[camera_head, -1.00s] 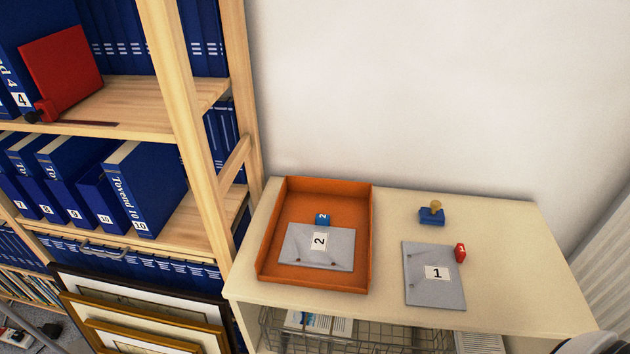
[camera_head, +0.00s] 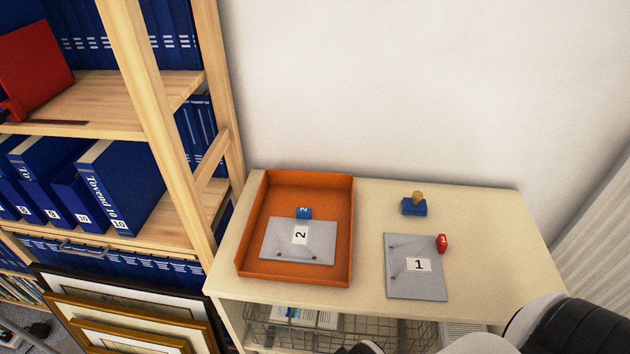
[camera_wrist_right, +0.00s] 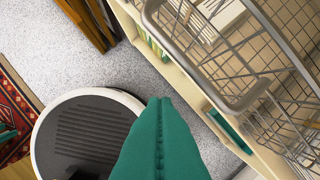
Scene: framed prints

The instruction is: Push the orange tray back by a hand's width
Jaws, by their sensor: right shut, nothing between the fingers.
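The orange tray (camera_head: 343,230) stands on the cream cabinet top, on its left part near the wall. My right arm enters the head view at the lower right. My left gripper is in neither current view.
A wire basket (camera_wrist_right: 240,98) sits below the top. A wooden bookshelf (camera_head: 150,110) stands left, with framed prints (camera_head: 120,318) leaning below.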

